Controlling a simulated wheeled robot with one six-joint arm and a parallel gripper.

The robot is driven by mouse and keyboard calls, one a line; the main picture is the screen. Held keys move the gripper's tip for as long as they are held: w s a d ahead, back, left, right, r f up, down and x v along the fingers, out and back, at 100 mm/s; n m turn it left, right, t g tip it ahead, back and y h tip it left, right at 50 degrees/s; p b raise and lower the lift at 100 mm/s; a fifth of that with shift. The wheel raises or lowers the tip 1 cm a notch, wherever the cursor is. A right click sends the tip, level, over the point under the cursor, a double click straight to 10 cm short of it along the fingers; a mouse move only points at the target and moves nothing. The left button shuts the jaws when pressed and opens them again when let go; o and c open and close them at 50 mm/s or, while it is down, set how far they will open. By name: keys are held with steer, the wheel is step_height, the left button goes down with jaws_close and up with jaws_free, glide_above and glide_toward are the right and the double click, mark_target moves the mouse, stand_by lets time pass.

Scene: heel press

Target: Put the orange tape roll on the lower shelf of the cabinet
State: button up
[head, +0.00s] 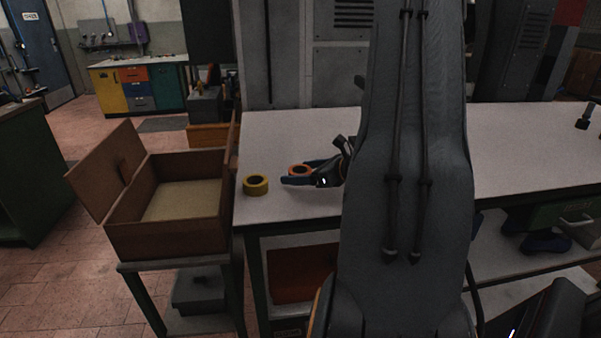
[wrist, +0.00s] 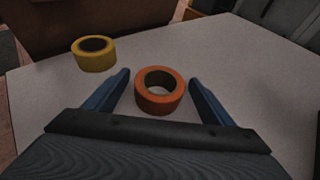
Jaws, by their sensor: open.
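The orange tape roll (head: 300,170) lies flat on the white table. In the wrist view the orange tape roll (wrist: 160,91) sits between the two blue fingers of my gripper (wrist: 165,88), with a gap to each finger. In the head view my gripper (head: 299,173) reaches in from the right at table height, open around the roll. My arm hides much of the table. I cannot pick out the cabinet's lower shelf in these views.
A yellow tape roll (head: 256,185) lies left of the orange one, and it also shows in the wrist view (wrist: 94,54). An open brown box (head: 168,241) stands on a stand left of the table (head: 290,122). A dark tool (head: 585,116) lies at the far right.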

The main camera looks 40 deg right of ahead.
steer(key=shift+w+a, duration=0.1)
steer(key=shift+w, duration=0.05)
steer(key=c, duration=1.3)
steer(key=shift+o, duration=0.2)
